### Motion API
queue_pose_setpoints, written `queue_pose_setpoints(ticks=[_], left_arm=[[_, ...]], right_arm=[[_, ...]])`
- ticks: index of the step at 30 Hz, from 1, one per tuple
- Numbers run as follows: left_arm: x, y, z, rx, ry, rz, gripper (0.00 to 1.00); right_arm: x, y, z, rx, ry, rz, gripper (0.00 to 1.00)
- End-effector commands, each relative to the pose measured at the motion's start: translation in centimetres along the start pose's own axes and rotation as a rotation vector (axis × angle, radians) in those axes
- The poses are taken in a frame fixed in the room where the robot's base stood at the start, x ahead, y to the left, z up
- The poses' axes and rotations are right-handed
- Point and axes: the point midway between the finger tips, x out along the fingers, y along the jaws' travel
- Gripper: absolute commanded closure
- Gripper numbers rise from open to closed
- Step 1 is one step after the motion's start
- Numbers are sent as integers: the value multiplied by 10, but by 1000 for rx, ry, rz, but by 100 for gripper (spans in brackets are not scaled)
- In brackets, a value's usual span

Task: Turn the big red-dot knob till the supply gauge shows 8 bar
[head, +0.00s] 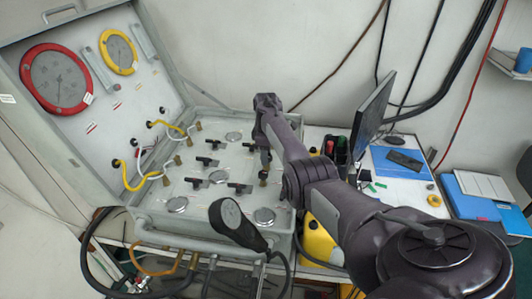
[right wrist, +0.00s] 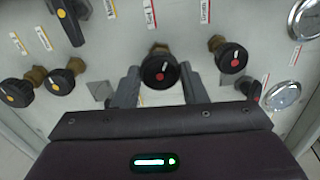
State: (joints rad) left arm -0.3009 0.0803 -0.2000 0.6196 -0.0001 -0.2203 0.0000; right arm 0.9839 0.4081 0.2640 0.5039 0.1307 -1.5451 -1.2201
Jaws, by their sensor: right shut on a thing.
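A round black knob with a red dot (right wrist: 158,68) on a brass stem shows in the right wrist view. My right gripper (right wrist: 159,74) has one finger on each side of it and is shut on it. A second red-dot knob (right wrist: 231,58) sits to its right, clear of the fingers. My left gripper is not in view.
The grey panel (head: 205,163) carries black lever valves and round metal-rimmed dials. Yellow-dot knobs (right wrist: 17,92) are at the left in the wrist view. Yellow hoses (head: 133,178) are at the panel's left. A monitor (head: 373,112) is to the right.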

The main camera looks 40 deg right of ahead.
Motion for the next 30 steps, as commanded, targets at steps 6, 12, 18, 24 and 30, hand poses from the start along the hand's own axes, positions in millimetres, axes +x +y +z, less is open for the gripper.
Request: queue_pose_setpoints(ticks=[6,12,18,24,30], left_arm=[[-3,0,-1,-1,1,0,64],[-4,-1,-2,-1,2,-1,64],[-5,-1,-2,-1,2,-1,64],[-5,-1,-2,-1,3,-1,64],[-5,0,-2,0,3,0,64]], right_arm=[[-2,1,0,209,2,2,84],[-1,1,0,398,3,2,84],[-1,1,0,589,4,1,84],[-2,2,0,779,5,1,84],[-2,2,0,968,6,1,84]])
